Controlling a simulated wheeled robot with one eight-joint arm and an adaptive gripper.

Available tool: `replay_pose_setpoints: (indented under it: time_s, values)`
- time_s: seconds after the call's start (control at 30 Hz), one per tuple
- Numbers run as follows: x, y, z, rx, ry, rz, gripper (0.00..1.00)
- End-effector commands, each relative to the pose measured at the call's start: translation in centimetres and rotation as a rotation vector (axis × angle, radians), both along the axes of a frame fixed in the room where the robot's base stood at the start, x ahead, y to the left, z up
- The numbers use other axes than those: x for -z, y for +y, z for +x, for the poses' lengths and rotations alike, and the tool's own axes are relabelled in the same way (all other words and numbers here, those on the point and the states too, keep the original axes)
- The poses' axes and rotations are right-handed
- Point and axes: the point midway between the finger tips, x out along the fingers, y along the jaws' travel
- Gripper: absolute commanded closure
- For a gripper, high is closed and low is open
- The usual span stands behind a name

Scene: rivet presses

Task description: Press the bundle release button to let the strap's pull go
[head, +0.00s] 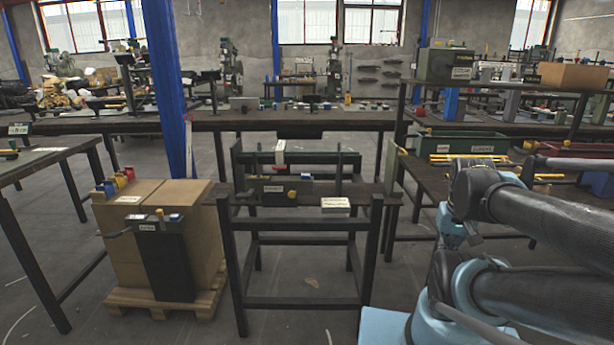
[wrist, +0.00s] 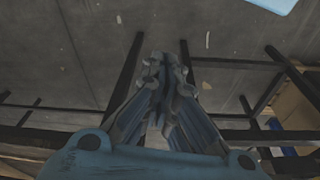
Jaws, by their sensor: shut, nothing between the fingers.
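The labels are too small to read, so I cannot tell which control is the bundle release button. A dark unit (head: 170,255) with a pale label and a yellow-topped knob (head: 174,217) is on the front of a carton stack (head: 201,217) on a pallet. A dark labelled device (head: 268,197) with a yellow knob (head: 292,195) stands on the small dark bench in the middle. My gripper (wrist: 165,62) is shut and empty in the wrist view, above the floor and apart from both units. In the head view I cannot make out its fingers.
The small dark bench (head: 300,301) has open legs and crossbars. A dark table (head: 38,160) stands at left, a blue post (head: 173,85) behind the cartons. A long workbench (head: 290,119) crosses the back. A shelved bench with a green bin (head: 455,145) is at right. Open floor lies between.

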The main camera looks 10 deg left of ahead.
Motion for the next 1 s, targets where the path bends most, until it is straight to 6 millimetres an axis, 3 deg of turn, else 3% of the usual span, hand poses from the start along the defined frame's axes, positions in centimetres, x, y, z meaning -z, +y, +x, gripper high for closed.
replay_pose_setpoints:
  time_s: [0.2,0.37,0.67,0.87,1.0]
  values:
    - [-0.7,0.0,-0.6,-0.005,-0.012,-0.004,1.00]
    - [-2.6,0.2,1.4,-0.035,-0.023,-0.036,1.00]
    - [-8.5,2.8,9.5,-0.147,-0.081,-0.150,1.00]
    - [-11.8,6.9,15.5,-0.227,-0.141,-0.220,1.00]
    - [-13.8,10.9,19.4,-0.284,-0.191,-0.263,1.00]
